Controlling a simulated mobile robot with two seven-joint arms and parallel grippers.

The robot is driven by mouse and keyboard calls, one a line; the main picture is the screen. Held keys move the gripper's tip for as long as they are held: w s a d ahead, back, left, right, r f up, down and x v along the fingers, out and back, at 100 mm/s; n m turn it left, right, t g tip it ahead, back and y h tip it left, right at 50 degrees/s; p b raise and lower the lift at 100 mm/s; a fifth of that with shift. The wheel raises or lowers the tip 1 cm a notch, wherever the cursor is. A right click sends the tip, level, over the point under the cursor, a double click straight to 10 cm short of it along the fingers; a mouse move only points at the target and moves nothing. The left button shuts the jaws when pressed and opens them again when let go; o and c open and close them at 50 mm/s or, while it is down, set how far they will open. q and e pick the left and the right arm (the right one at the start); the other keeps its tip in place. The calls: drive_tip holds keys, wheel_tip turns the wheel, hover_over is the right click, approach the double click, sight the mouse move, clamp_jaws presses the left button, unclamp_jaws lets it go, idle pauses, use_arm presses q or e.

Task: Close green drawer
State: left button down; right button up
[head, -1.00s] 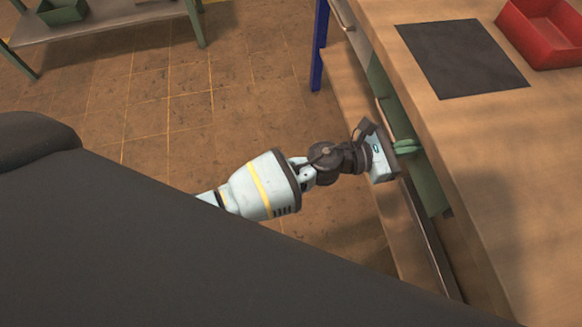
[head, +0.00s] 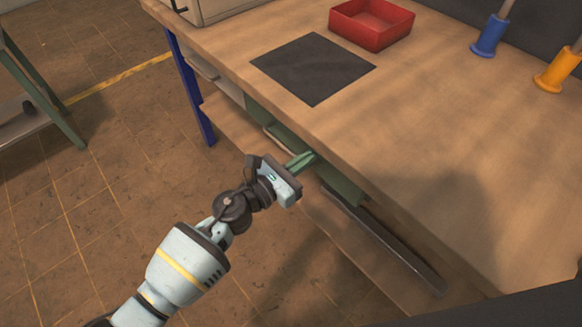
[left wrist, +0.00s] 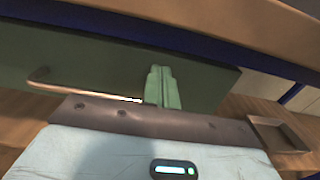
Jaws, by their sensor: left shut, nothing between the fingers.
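The green drawer (head: 342,184) sits under the wooden worktop, and its front shows in part below the table edge. In the left wrist view the green drawer front (left wrist: 95,62) fills the upper middle, with a thin copper-coloured bar handle (left wrist: 75,91) on its left part. My left gripper (head: 301,160) is shut and empty, with its green fingers pointing at the drawer front. In the left wrist view the fingers (left wrist: 163,87) are together, right of the handle's end. I cannot tell whether they touch the front. My right gripper is not in view.
The wooden worktop (head: 430,150) holds a black mat (head: 313,68), a red bin (head: 371,24), and blue (head: 490,37) and orange (head: 558,70) holders at the back. A blue table leg (head: 190,90) stands at the left. Open floor lies left of the table.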

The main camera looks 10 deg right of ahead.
use_arm(q)
drive_tip(key=v, duration=1.1)
drive_tip(key=shift+s+a, duration=0.25)
drive_tip(key=shift+a, duration=0.05)
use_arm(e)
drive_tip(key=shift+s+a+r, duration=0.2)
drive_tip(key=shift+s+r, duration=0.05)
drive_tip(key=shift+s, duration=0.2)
use_arm(q)
drive_tip(key=shift+f, duration=0.1)
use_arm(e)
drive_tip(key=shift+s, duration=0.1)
